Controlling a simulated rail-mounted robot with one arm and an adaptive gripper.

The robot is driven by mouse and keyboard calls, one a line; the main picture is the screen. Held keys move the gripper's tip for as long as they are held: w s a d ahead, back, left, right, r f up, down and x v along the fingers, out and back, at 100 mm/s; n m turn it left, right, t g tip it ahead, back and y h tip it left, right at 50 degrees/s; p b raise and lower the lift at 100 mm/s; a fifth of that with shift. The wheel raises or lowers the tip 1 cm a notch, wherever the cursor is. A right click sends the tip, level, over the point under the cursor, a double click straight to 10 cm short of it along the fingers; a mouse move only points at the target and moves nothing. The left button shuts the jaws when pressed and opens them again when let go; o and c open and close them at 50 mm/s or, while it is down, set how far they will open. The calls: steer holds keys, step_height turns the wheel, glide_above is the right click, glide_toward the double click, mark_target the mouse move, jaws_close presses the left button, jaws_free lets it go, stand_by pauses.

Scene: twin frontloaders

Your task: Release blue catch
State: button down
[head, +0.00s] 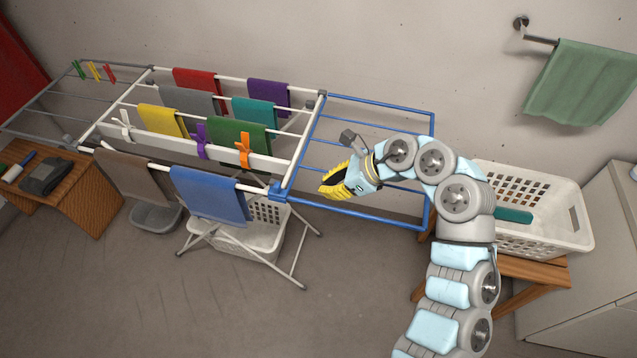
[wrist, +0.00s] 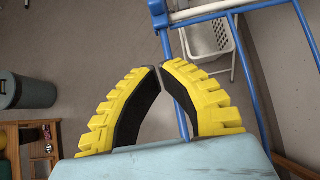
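The drying rack has a blue side wing (head: 433,150) folded out level on its right. The blue catch (head: 277,191) is a blue block at the wing's front corner, where it meets the white frame. In the wrist view a blue corner piece, apparently this catch (wrist: 158,17), shows at the top, beyond my fingertips. My gripper (head: 325,191), with yellow ribbed fingers, is above the wing, to the right of the catch and apart from it. In the wrist view my gripper (wrist: 160,68) has its tips together, with nothing visible between them.
Several cloths and clips hang on the rack, with a blue towel (head: 208,194) left of the catch. A white basket (head: 262,240) stands under the rack. Another white basket (head: 560,230) is on a wooden bench (head: 540,270) at right. The front floor is clear.

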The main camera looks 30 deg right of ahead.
mark_target(282, 194)
steer(key=shift+w+a+f+p, duration=0.5)
steer(key=shift+w+a+f, duration=0.45)
steer(key=shift+w+a, duration=0.2)
steer(key=shift+w+a+f+p, duration=0.5)
steer(key=shift+w+a+f, duration=0.45)
steer(key=shift+w+a, duration=0.2)
steer(key=shift+w+a+f+p, duration=0.5)
steer(key=shift+w+a+f, duration=0.45)
steer(key=shift+w+a, duration=0.2)
steer(key=shift+w, duration=0.1)
